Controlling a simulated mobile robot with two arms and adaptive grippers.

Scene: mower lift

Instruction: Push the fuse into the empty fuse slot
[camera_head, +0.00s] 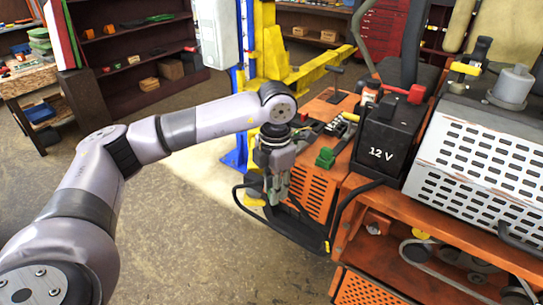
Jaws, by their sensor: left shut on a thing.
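My left gripper (276,192) points down in front of the orange mower's (318,188) left end, beside its slotted panel. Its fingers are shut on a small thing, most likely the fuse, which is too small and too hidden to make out. The fuse slot cannot be made out clearly. An open bay with small dark and yellow parts (347,119) lies on top of the mower, right of the gripper. A green part (325,157) sits just right of the gripper. My right gripper is not in view.
A black 12 V battery (385,140) and a perforated metal cover (480,160) stand to the right. A black bar (285,234) runs low around the mower's left end. A yellow lift (272,50) stands behind. The floor at the lower middle is clear.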

